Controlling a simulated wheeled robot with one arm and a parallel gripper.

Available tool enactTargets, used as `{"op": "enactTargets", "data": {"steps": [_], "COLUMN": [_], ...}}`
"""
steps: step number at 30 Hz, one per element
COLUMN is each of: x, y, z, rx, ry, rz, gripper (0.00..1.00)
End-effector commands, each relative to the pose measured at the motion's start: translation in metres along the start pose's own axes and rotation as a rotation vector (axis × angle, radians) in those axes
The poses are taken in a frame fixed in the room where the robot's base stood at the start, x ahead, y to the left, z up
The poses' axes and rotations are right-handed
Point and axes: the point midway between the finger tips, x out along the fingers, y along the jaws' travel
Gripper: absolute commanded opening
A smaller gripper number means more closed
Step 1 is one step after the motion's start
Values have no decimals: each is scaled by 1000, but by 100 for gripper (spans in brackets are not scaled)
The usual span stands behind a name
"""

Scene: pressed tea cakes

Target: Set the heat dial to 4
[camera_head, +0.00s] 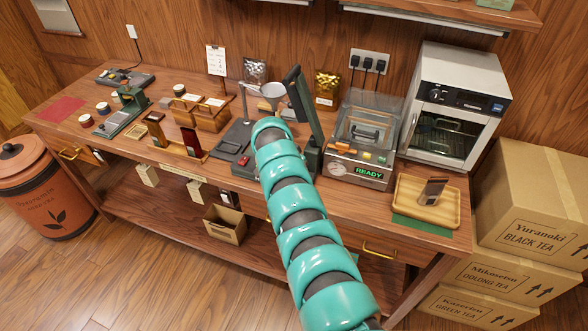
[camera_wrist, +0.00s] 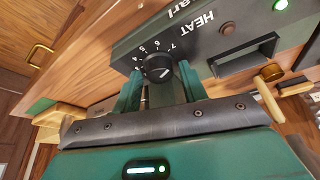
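The heat dial (camera_wrist: 158,68) is a black round knob on a dark green machine front (camera_wrist: 210,40) marked HEAT, in the wrist view. White numbers, about 3 to 7, run along its edge. A pale mark shows on the knob, but I cannot tell exactly which number it points to. My gripper (camera_wrist: 160,88) is in front of the dial, its two green fingers apart, one toward each side of the knob. I cannot tell whether they touch it. In the head view my teal arm reaches to the green machine (camera_head: 303,108) and hides the dial and gripper.
Right of my arm stands a sealer (camera_head: 358,170) showing READY, then a toaster oven (camera_head: 455,105) and a wooden tray (camera_head: 408,198). A wooden caddy (camera_head: 208,115) and a dark scale (camera_head: 236,138) stand to the left.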

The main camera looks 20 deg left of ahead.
Motion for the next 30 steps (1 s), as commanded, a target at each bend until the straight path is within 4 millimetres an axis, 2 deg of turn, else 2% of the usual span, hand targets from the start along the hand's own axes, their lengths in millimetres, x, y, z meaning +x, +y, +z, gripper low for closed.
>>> {"op": "enactTargets", "data": {"steps": [1, 4, 5, 17, 30], "x": [0, 0, 0, 0, 1], "y": [0, 0, 0, 1, 2], "z": [0, 0, 0, 0, -1], "rx": [0, 0, 0, -33, -199], "ry": [0, 0, 0, 0, 2], "rz": [0, 0, 0, -14, -85], "gripper": [32, 12, 11, 11, 11]}}
